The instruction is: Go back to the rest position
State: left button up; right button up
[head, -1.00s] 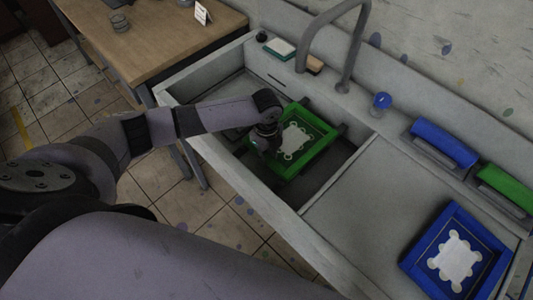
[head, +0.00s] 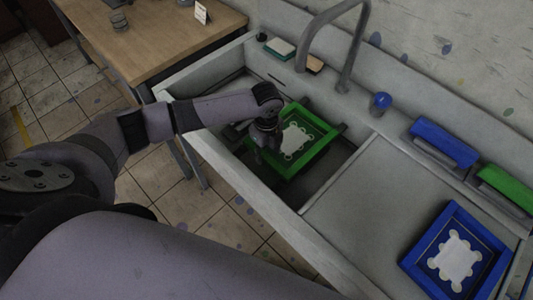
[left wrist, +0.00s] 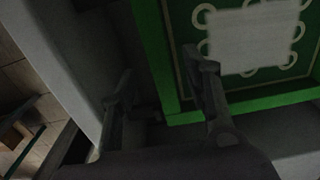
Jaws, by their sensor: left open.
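My left gripper (head: 262,143) is over the sink basin at the left edge of the green frame (head: 318,153). Whether either finger touches the frame is unclear. The green frame lies in the basin with a white patterned panel inside. My right gripper is out of view.
The faucet (head: 352,55) arches over the basin's back. A blue frame (head: 487,229) lies on the right counter. Blue (head: 443,143) and green (head: 507,187) blocks stand along the back. A wooden table (head: 170,35) stands at the left. The counter's middle (head: 375,200) is clear.

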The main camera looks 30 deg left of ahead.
pick_arm(q)
notch_tip(320, 180, up, 10)
jog(key=s+d+f+n+t+h, duration=0.1)
jog(key=s+d+f+n+h, duration=0.15)
jog(key=s+d, duration=0.3)
jog(key=s+d+f+n+t+h, duration=0.1)
jog(key=s+d+f+n, duration=0.1)
jog(key=s+d+n, duration=0.3)
jog(key=s+n, duration=0.2)
jog(key=s+a+n+t, duration=0.1)
jog(key=s+n, duration=0.1)
jog(key=n, duration=0.1)
jog(key=shift+a+f+y, duration=0.1)
jog(key=shift+y, duration=0.15)
jog(key=s+a+n+y, duration=0.3)
jog(key=s+a+n, duration=0.5)
jog(key=a, duration=0.1)
notch_tip(320, 180, down, 27)
jog(key=b, duration=0.2)
jog(key=s+a+f+g, duration=0.2)
jog(key=s+f, duration=1.5)
jog(key=f, duration=0.1)
jog(key=shift+s+a+f+m+b, duration=0.15)
jog(key=shift+s+a+m+b, duration=0.25)
jog(key=shift+m+b, duration=0.05)
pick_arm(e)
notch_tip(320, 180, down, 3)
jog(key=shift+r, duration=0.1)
